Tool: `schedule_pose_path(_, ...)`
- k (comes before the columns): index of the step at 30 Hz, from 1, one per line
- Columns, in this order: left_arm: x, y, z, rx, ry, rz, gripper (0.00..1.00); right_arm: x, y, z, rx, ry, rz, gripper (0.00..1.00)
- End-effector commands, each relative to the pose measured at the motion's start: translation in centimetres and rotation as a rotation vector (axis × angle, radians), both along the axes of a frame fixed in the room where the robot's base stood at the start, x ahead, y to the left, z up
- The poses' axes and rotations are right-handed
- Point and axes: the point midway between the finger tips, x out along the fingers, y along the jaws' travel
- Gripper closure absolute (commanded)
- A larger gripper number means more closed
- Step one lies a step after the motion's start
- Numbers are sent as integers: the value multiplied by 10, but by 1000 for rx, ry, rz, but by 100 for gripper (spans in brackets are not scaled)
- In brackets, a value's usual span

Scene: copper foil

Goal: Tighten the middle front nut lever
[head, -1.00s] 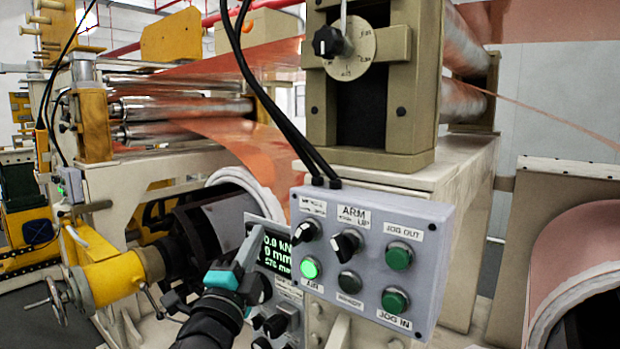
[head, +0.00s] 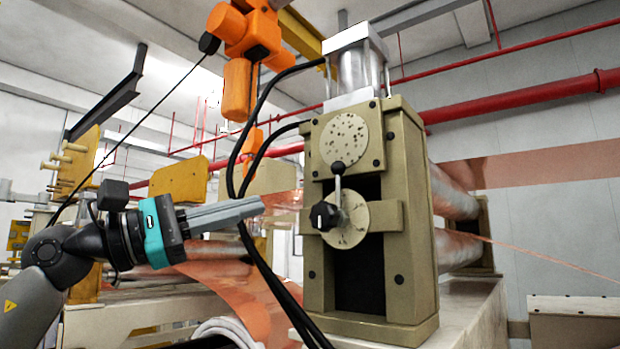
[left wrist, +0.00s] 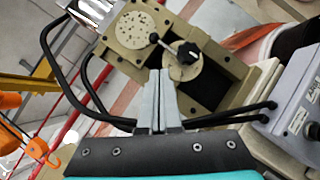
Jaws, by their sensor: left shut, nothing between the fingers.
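A black knob (head: 323,215) sits at the lever's lower end. The lever (left wrist: 155,39), knob (left wrist: 187,54) and dial plate (left wrist: 183,70) also show in the left wrist view, just beyond the fingertips. My left gripper (head: 262,205) is shut and empty, to the left of the dial and apart from it; its closed fingers (left wrist: 158,75) point at the stand. My right gripper is not in view.
Black cables (head: 262,150) hang between my left gripper and the stand (head: 400,220). An orange hoist (head: 245,50) hangs above. The grey control box (left wrist: 290,110) is at right in the left wrist view. Copper foil (head: 225,285) lies below.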

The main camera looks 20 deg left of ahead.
Motion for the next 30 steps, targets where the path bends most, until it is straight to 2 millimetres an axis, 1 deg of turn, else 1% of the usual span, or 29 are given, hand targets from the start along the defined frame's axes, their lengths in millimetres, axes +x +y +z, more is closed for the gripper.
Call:
schedule_pose_path(1, -3, 8, 6, 55, -22, 42, 100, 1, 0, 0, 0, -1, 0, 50)
schedule_pose_path(3, -5, 17, 9, 112, -38, 88, 100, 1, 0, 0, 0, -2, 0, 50)
schedule_pose_path(7, -8, 26, 12, 174, -53, 134, 100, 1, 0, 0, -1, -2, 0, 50)
schedule_pose_path(10, -8, 29, 13, 190, -54, 146, 100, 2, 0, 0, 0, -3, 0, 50)
schedule_pose_path(18, -8, 28, 12, 189, -53, 145, 100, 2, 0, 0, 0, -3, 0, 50)
schedule_pose_path(23, -2, 22, 15, 187, -53, 141, 100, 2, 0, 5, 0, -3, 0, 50)
schedule_pose_path(26, 7, 12, 20, 186, -54, 139, 100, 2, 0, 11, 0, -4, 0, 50)
schedule_pose_path(30, 28, -8, 27, 186, -53, 138, 100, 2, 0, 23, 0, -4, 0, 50)
